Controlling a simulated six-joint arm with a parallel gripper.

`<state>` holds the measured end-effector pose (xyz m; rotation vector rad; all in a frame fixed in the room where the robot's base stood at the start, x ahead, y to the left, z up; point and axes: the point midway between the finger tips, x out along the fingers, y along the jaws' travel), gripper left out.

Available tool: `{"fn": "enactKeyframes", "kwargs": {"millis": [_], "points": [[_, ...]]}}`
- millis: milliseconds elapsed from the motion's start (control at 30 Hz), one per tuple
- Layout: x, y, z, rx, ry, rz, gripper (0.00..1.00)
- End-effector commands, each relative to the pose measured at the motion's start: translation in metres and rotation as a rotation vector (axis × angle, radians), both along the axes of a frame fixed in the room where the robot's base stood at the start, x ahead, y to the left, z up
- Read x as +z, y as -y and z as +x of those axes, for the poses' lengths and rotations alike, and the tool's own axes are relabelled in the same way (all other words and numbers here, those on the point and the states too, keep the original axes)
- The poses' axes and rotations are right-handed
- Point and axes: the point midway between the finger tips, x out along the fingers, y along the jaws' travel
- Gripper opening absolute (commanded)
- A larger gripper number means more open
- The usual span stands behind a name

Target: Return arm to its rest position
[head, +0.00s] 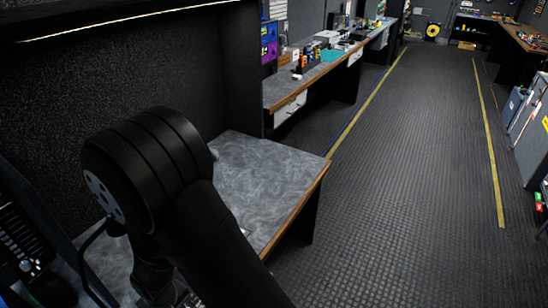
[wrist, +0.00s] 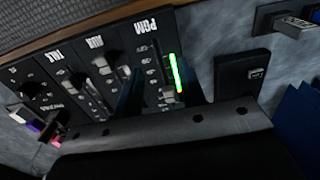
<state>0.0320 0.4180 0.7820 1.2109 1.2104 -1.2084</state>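My arm (head: 190,200) rises from the bottom of the head view and bends down over the grey desk (head: 268,185). My gripper is not clearly visible in the head view, hidden by the arm. In the wrist view, my gripper (wrist: 160,82) shows as two dark fingers with a gap between them, and nothing is held in the gap. The fingers are over a black fader panel (wrist: 85,75), at its PGM strip with a lit green bar. Whether they touch the panel I cannot tell.
In the wrist view, a black block (wrist: 241,76) lies right of the panel, with a dark blue object (wrist: 300,115) at the right edge. In the head view, a dark wall (head: 130,70) stands behind the desk. The floor (head: 400,170) at right is clear.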

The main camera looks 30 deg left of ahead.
Motion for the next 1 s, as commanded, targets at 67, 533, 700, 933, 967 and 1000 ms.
{"fn": "enactKeyframes", "kwargs": {"millis": [67, 533, 700, 933, 967, 1000], "points": [[0.013, 0.0, 0.0, 0.0, 0.0, 0.003, 0.36], [0.084, -0.001, 0.0, 0.0, 0.0, 0.003, 0.36], [0.112, -0.001, 0.0, 0.0, 0.0, 0.003, 0.36], [0.153, -0.001, 0.0, 0.0, 0.0, 0.003, 0.36], [0.158, 0.0, 0.0, 0.0, 0.0, 0.004, 0.36], [0.162, 0.0, 0.003, 0.001, 0.003, -0.001, 0.36]]}}
